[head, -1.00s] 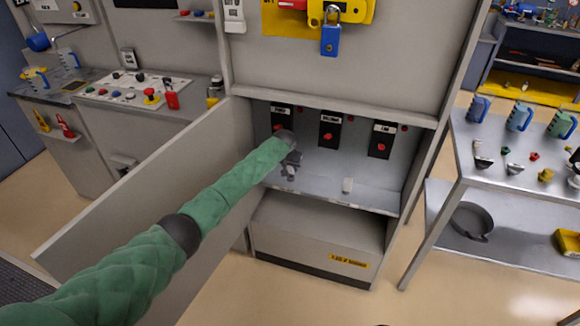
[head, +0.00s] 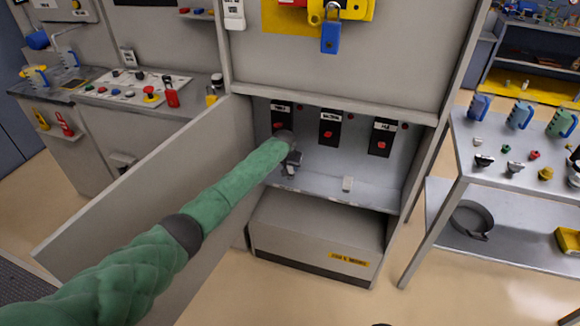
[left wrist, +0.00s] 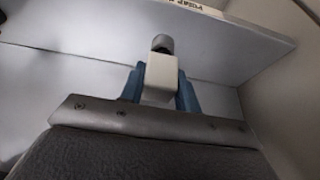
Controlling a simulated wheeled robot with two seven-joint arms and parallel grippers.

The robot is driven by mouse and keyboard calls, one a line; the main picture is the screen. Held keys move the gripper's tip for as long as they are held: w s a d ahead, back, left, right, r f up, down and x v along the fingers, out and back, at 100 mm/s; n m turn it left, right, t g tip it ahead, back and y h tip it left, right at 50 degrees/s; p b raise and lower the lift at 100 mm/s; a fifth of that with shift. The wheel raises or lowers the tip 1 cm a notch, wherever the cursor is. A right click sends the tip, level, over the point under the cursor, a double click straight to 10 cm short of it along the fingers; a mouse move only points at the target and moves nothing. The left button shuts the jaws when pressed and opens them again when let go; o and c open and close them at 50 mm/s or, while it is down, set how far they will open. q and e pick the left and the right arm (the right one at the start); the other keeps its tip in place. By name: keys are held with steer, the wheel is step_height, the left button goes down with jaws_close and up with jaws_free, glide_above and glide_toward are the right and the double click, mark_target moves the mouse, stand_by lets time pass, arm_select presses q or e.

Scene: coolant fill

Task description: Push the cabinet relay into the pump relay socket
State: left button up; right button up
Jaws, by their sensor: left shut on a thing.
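In the left wrist view a white block, seemingly the cabinet relay (left wrist: 160,78), sits between the blue fingers of my left gripper (left wrist: 160,88). A grey round piece shows at its far end. In the head view my left gripper (head: 291,164) is inside the open cabinet, just below the leftmost socket (head: 281,117), seemingly the pump relay socket. The gripper is shut on the relay; the relay is mostly hidden there by my wrist. Part of a label (left wrist: 197,6) shows at the top of the wrist view. My right gripper is not in view.
Two more black sockets, the middle one (head: 329,128) and the right one (head: 382,138), line the cabinet's back wall. The open door (head: 150,185) lies left of my arm. A side table (head: 520,180) stands at right.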

mark_target(289, 167)
arm_select(q)
steer(key=shift+f+b, duration=0.4)
steer(key=shift+f, duration=0.45)
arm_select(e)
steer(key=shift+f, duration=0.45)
arm_select(q)
steer(key=o, duration=1.1)
steer(key=shift+c, duration=0.2)
steer(key=shift+r, duration=0.2)
steer(key=d+v, duration=0.1)
steer(key=v, duration=0.6)
steer(key=shift+a+r+b, duration=0.15)
steer(key=shift+a+b, duration=0.3)
steer(key=shift+a, duration=0.1)
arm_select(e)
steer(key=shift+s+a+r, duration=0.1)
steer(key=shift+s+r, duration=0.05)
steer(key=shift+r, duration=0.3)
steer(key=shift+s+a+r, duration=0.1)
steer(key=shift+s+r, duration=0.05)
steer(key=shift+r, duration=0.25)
arm_select(q)
steer(key=shift+s, duration=0.25)
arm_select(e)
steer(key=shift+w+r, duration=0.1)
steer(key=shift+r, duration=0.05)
